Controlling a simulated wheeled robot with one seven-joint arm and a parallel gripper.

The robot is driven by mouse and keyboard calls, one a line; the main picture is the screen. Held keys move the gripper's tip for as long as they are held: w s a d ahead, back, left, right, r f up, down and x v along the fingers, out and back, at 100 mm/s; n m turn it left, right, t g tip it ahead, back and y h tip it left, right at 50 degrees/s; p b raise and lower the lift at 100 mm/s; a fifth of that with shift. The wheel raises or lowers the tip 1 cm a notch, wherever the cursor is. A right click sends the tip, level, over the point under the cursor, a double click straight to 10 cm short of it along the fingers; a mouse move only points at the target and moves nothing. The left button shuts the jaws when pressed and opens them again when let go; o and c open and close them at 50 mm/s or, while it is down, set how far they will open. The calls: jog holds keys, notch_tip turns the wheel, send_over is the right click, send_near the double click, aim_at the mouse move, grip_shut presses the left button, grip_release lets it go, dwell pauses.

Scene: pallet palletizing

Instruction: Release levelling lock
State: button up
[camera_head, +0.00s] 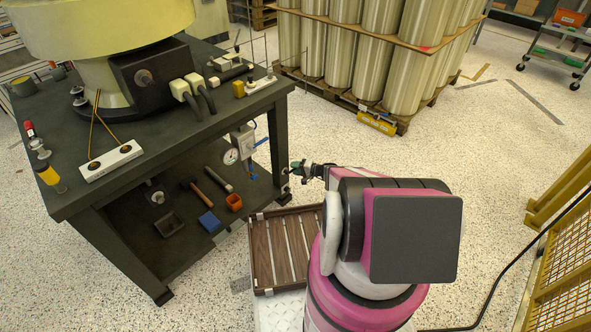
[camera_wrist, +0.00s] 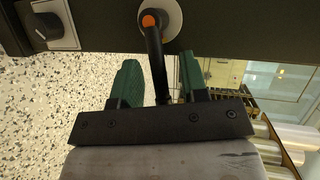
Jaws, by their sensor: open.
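In the head view my gripper (camera_head: 298,170) is beside the right leg of the dark workbench (camera_head: 145,172). The lever is too small to make out clearly there.
A dark rotary knob (camera_wrist: 48,22) sits on a plate left of the lever. A pressure gauge (camera_head: 231,157) hangs under the bench top. A slatted wooden tray (camera_head: 262,250) is below my arm.

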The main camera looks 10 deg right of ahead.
jog(key=shift+a, duration=0.1)
grip_shut()
jog(key=shift+s+a+r+n+h, duration=0.1)
jog(key=shift+r+n+h, duration=0.4)
jog(key=shift+n, duration=0.2)
jog(key=shift+r+n+h, duration=0.1)
jog(key=shift+n+h, duration=0.2)
grip_release()
jog(key=v, duration=1)
jog(key=shift+s+d, duration=0.2)
jog(key=shift+d, duration=0.1)
